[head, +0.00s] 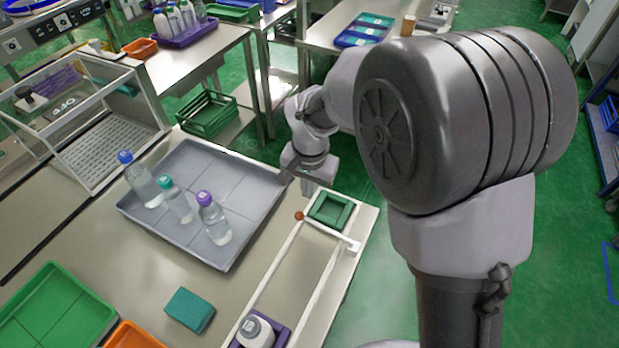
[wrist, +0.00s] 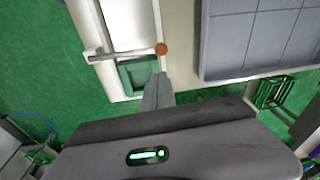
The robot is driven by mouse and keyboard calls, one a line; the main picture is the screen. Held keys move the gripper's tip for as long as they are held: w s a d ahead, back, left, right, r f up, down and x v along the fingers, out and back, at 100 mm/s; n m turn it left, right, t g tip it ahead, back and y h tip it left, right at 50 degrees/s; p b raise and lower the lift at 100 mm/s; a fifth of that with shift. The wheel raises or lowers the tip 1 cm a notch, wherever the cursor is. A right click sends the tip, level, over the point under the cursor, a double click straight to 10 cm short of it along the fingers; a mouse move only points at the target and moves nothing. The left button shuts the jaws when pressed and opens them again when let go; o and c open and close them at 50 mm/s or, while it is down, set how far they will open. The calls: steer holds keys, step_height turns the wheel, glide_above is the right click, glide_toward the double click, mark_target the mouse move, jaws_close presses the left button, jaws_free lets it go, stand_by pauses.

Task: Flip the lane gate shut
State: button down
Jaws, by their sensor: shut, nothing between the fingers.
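The lane gate (wrist: 125,53) is a thin bar with an orange knob (wrist: 161,49) at one end. In the wrist view it lies across the white-railed lane, just before a green bin (wrist: 138,75). In the head view the orange knob (head: 299,215) is at the left rail, and the bar's other end meets a white block (head: 352,246) at the right rail. My gripper (wrist: 160,77) is shut and empty, its fingertips beside the bin and close to the knob. In the head view my gripper (head: 298,180) is partly hidden by the wrist.
A grey tray (head: 240,240) with several capped bottles stands left of the lane. A teal block (head: 190,310) lies on the table. Green floor is open beyond the table edge.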

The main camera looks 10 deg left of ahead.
mark_target(300, 212)
steer(key=shift+s+a+f+b, duration=0.2)
steer(key=shift+f+b, duration=0.15)
steer(key=shift+f, duration=0.55)
steer(key=shift+s+a+f+b, duration=0.15)
steer(key=shift+a+f+b, duration=0.15)
steer(key=shift+f, duration=0.6)
steer(key=shift+s+a+f+b, duration=0.15)
steer(key=shift+f+b, duration=0.25)
steer(key=shift+f, duration=0.5)
steer(key=f+b, duration=0.2)
steer(key=shift+w+a+f, duration=0.15)
steer(key=shift+a+f, duration=0.2)
steer(key=shift+a, duration=0.05)
steer(key=shift+r, duration=0.1)
